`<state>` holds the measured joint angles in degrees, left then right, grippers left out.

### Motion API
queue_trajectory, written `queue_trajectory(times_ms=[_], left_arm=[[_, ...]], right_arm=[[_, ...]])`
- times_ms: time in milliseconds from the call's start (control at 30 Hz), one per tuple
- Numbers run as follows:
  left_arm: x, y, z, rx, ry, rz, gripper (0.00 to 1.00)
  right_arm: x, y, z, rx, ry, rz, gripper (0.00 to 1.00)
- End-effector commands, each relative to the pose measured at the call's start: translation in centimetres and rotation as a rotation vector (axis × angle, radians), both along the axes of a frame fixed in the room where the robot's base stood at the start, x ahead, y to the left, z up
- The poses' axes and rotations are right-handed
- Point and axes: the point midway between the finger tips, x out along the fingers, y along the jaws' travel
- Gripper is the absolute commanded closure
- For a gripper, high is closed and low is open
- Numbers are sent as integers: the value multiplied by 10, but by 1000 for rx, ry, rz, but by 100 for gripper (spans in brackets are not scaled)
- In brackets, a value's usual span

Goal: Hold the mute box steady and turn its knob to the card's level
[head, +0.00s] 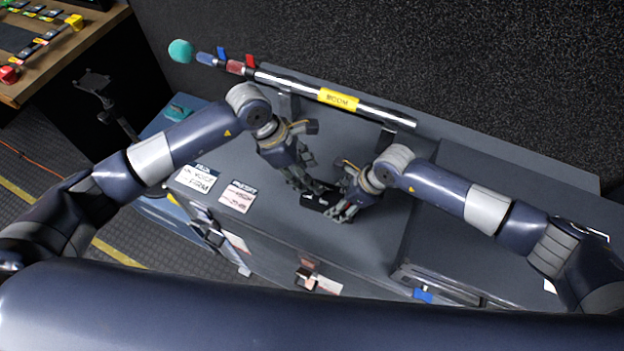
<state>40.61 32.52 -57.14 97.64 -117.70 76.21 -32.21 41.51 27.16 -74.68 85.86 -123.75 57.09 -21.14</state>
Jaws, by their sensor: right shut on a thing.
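The mute box (313,201) is a small black box on the grey case top, between my two grippers and partly covered by them. My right gripper (345,211) is shut on the right end of the mute box. My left gripper (304,184) is at the upper left side of the box, pointing down; whether its fingers are open or touch the box is unclear. The knob cannot be made out. A white card with dark print (196,179) and a card with reddish print (238,197) lie on the case top, left of the box.
A boom pole with a yellow label (338,99) lies along the back of the case top, behind both grippers. A raised grey case (510,185) stands at right. A wooden desk (75,45) with controls is at the upper left. The case top between cards and grippers is clear.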

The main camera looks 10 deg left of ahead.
Motion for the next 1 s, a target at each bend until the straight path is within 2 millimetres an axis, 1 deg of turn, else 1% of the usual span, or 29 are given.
queue_trajectory(times_ms=[33,100,200,300,433,733,767,800,867,1000], left_arm=[[0,5,10,1,-3,0,59],[-1,10,22,1,-3,0,59],[-1,15,35,0,-2,1,59],[-2,19,44,1,0,1,59],[-3,20,48,0,1,1,59],[-3,20,48,0,1,1,59],[-3,20,48,0,1,1,59],[-3,20,48,0,1,1,59],[-3,20,48,0,1,1,59],[-3,20,48,0,1,1,59]], right_arm=[[0,-1,-1,-2,1,0,70],[0,-1,-1,-2,1,-1,70],[0,-1,-1,-2,1,0,70],[0,-1,-1,-2,1,0,70],[0,-1,-1,-2,1,0,70],[0,-1,-1,-2,1,0,70],[0,-1,-1,-2,1,0,36],[0,-1,-1,-2,1,0,26],[0,0,-1,-1,0,0,14],[0,0,0,-1,0,0,14]])
